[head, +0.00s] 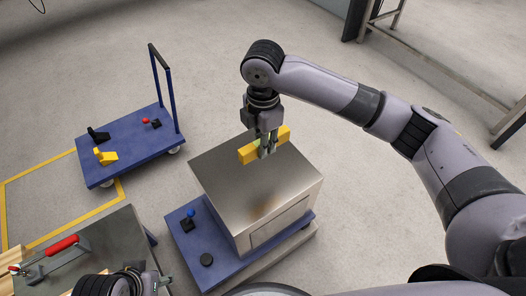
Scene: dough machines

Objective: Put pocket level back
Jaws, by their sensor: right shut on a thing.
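The pocket level looks to be the yellow bar (281,136) in the head view. My right gripper (267,151) points down over the steel box (236,190) and is shut around the middle of the bar. The bar sticks out on both sides of the fingers, near the back edge of the box top. I cannot tell whether it touches the top or hangs just above it. Part of my left arm shows at the bottom left edge, and its fingertips cannot be made out.
A blue cart (128,150) at left carries black, yellow and red-topped items. A metal bench (105,245) at lower left holds a red-handled clamp (62,245).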

